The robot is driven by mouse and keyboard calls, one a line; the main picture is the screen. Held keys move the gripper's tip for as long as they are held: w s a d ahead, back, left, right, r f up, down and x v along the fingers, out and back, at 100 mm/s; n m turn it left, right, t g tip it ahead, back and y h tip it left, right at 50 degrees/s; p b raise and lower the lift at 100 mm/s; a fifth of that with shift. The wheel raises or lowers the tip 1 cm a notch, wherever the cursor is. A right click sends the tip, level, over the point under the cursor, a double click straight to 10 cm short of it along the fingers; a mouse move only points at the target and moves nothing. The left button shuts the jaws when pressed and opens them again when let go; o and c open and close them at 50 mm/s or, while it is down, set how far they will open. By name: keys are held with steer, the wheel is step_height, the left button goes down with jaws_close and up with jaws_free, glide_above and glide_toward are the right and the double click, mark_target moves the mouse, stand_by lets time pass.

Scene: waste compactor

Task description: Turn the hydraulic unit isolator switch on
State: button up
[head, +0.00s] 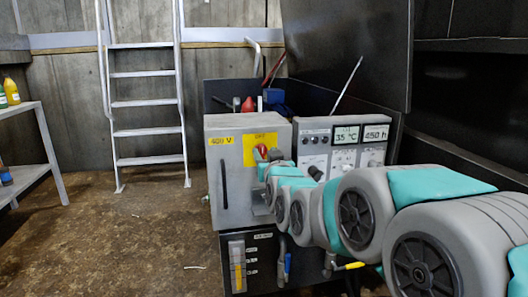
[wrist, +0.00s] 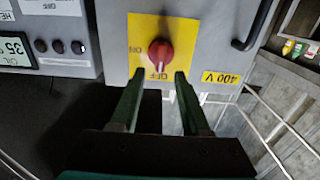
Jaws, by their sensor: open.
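The isolator switch is a red rotary knob (wrist: 160,52) on a yellow plate (wrist: 135,28) on the front of a grey cabinet (head: 232,192). In the wrist view the plate reads OFF below the knob and ON to its left, both upside down. The knob's grip appears lined up with OFF. In the head view the knob (head: 262,151) shows partly, just above my gripper. My gripper (wrist: 159,74) is open and empty. Its two fingertips are just short of the knob, one to either side of it in the wrist view; contact cannot be told.
A panel with displays (head: 345,135) stands right of the cabinet. The cabinet has a dark handle (head: 224,180) on its left side. Levers and a gauge (head: 237,265) are below. A ladder (head: 145,100) and a shelf (head: 25,130) stand at left; the floor there is mostly clear.

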mark_target(261, 152)
steer(key=shift+w+a+f, duration=0.15)
steer(key=shift+w+a, duration=0.05)
steer(key=shift+w, duration=0.4)
steer(key=shift+w+a, duration=0.15)
steer(key=shift+w, duration=0.45)
jaws_close()
